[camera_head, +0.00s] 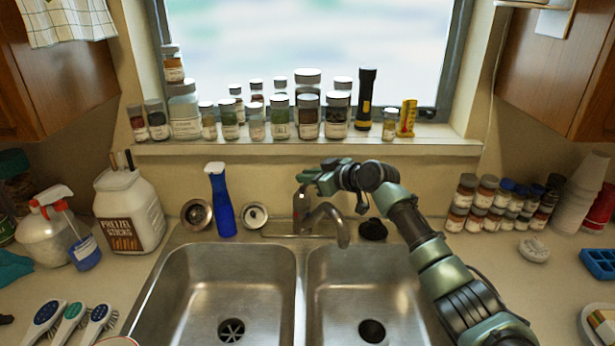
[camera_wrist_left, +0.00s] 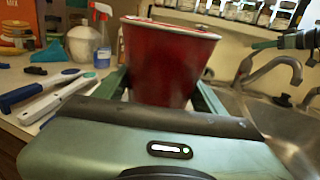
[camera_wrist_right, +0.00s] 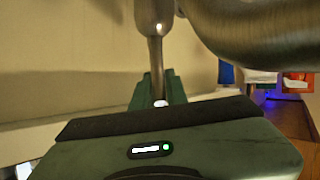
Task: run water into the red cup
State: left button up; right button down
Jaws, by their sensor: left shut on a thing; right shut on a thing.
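The red cup (camera_wrist_left: 168,62) with a white rim is upright in the left wrist view. My left gripper (camera_wrist_left: 162,88) is shut on it, one finger on each side. In the head view only a red and white rim (camera_head: 118,342), likely the cup, shows at the bottom left edge. My right gripper (camera_head: 308,181) is at the faucet's upper part. In the right wrist view, its fingers (camera_wrist_right: 158,92) are shut on the thin metal faucet handle (camera_wrist_right: 156,62).
The left basin (camera_head: 215,285) and right basin (camera_head: 360,285) look empty. Several brushes (camera_head: 72,320) lie left of the sink. A blue spray bottle (camera_head: 220,202) stands behind it. Jars (camera_head: 283,115) line the sill. My right arm crosses above the right basin.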

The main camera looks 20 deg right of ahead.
dwell(0.6)
pick_arm(q)
jog(key=shift+r, duration=0.25)
pick_arm(e)
jog(key=shift+w+a+r+g, duration=0.1)
jog(key=shift+w+r+g, duration=0.1)
jog(key=shift+r+g, duration=0.1)
pick_arm(q)
jog(key=shift+r+p, duration=0.2)
jog(key=shift+p, duration=0.2)
pick_arm(e)
jog(key=shift+w+a, duration=0.1)
jog(key=shift+w, duration=0.1)
jog(key=shift+w+f+g+h, duration=0.1)
jog(key=shift+g+h, duration=0.3)
jog(key=shift+g, duration=0.1)
jog(key=c, duration=1.4)
grip_release()
